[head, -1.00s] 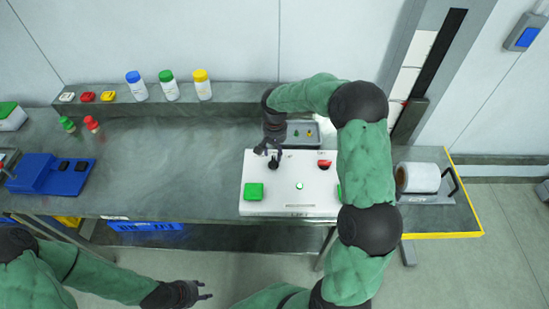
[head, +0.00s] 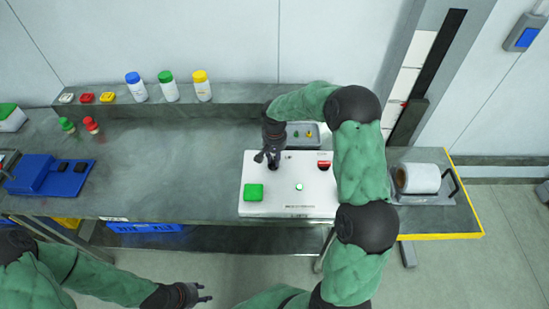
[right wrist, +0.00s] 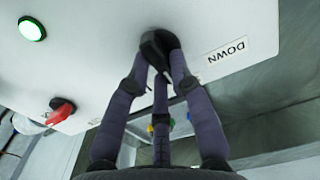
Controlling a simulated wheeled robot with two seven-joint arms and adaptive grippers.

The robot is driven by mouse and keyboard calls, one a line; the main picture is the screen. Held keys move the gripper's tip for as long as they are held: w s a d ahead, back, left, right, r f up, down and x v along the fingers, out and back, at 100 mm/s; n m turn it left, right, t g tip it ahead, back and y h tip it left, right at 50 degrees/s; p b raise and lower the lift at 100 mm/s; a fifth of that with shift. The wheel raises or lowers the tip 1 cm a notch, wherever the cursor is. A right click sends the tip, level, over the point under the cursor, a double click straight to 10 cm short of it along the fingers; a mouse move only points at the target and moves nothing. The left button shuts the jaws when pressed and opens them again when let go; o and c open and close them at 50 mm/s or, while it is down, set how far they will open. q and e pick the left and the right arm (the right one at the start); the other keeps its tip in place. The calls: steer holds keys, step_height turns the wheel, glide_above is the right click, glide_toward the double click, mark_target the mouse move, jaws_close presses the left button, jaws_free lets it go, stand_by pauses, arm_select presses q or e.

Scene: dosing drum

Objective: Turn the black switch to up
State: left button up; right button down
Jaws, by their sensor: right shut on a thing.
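The black switch (right wrist: 158,45) is on the top of the white control box (head: 290,202), beside a label reading DOWN in the right wrist view. My right gripper (head: 271,162) reaches down to it from above, and its fingers (right wrist: 160,55) are shut around the switch. The fingers cover much of the switch, so I cannot tell which way it points. My left gripper (head: 207,293) is open and empty, low in the head view, away from the box.
The box also carries a red switch (head: 324,165), a green square button (head: 253,192) and a lit green lamp (head: 299,187). A small grey tray (head: 312,144) lies behind it. A paper roll (head: 422,178) stands at right.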

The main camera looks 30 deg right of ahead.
steer(key=shift+m, duration=0.3)
steer(key=m+b, duration=0.2)
steer(key=m, duration=0.1)
steer(key=shift+s+f, duration=0.1)
steer(key=shift+s, duration=0.05)
steer(key=shift+s+m+b, duration=0.15)
steer(key=shift+m+b, duration=0.55)
steer(key=shift+m, duration=2)
steer(key=c, duration=1.1)
jaws_free()
